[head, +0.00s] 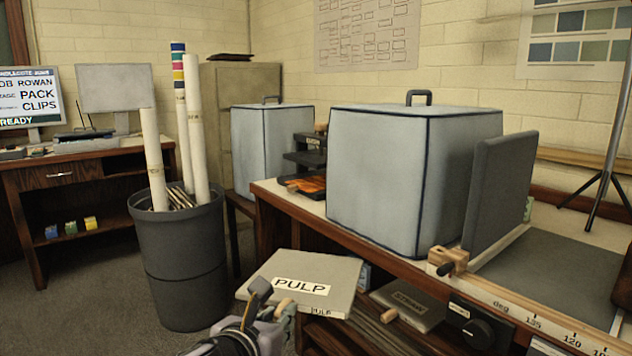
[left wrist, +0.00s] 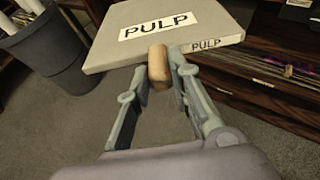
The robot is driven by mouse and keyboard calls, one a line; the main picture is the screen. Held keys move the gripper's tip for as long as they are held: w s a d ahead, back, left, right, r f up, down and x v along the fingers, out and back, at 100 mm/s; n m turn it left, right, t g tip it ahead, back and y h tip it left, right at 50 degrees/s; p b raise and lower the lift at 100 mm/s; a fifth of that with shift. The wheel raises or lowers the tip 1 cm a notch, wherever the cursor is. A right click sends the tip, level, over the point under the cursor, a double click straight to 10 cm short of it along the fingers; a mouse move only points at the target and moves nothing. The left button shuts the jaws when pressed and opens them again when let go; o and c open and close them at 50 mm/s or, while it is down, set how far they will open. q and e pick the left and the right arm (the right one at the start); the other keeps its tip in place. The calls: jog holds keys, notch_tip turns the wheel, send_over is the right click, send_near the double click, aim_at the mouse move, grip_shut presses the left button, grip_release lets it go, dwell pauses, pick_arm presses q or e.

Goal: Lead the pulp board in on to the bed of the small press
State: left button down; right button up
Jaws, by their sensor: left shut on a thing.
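The pulp board (head: 318,272) is a flat pale grey slab with PULP labels on its top and edge. It is held in the air in front of the long bench, and it also fills the top of the left wrist view (left wrist: 190,18). My left gripper (head: 283,310) is at its near edge, shut on a short wooden knob (left wrist: 158,66) there. I cannot tell for sure which thing is the small press; a black stacked device (head: 308,160) with an orange patterned surface stands on the bench, partly hidden by a covered box. My right gripper is not in view.
A large covered box (head: 385,170) and an upright grey panel (head: 502,195) stand on the bench (head: 285,200). A smaller covered box (head: 262,150) stands behind. A grey bin (head: 185,265) with rolls stands left of the board. Shelves under the bench hold a dark labelled slab (head: 408,305).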

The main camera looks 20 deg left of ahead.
pick_arm(q)
jog(key=shift+r, duration=0.1)
dwell(0.7)
jog(key=c, duration=2)
grip_release()
grip_shut()
